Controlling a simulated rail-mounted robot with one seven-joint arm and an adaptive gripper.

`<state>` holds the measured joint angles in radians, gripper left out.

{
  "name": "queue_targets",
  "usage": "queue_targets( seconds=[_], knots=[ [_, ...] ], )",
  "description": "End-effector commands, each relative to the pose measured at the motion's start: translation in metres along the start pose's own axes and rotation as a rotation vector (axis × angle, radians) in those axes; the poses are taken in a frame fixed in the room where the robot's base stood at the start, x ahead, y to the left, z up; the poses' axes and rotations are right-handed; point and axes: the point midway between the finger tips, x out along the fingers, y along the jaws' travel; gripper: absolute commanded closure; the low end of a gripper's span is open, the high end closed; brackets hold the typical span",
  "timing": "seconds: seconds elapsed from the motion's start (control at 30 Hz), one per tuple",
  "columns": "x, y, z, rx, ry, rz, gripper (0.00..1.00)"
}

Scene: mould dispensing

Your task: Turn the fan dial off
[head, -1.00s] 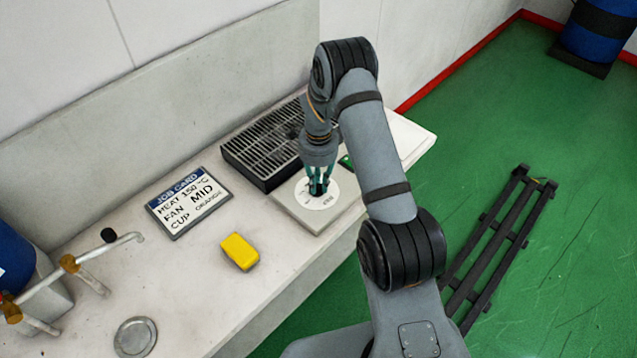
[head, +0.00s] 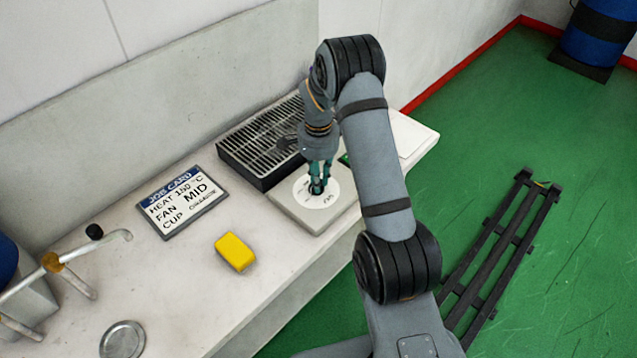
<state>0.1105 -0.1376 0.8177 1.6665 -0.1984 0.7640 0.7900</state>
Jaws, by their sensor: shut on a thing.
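The fan dial's round white face (head: 330,201) sits on a flat light-grey panel (head: 318,222) on the counter, with small dark markings that I cannot read. My gripper (head: 317,190) points down over the middle of the face. Its teal fingers are shut on the dial's knob, which they mostly hide. I cannot tell where the knob points. A job card (head: 182,202) stands to the left and reads HEAT 150 °C, FAN MID, CUP ORANGE.
A black grille box (head: 262,150) stands right behind the panel. A yellow block (head: 235,252), a round metal lid (head: 122,340) and a tap-like pipe fitting (head: 75,262) are on the counter at left. A white plate (head: 412,135) lies at the counter's far right end.

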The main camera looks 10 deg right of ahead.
Motion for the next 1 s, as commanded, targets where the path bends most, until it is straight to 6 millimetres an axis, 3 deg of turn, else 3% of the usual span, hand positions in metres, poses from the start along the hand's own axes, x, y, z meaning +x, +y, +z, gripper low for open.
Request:
queue_targets(
  seconds=[0.33, 0.83, 0.87, 1.0],
  knots=[
    [0.0000, -0.0009, -0.0007, -0.126, 0.000, -0.001, 1.00],
    [-0.0005, -0.0010, -0.0007, -0.146, 0.001, -0.001, 1.00],
    [-0.0005, -0.0010, -0.0007, -0.147, 0.001, -0.001, 0.82],
    [-0.0005, -0.0010, -0.0007, -0.146, 0.001, -0.001, 0.74]
  ],
)
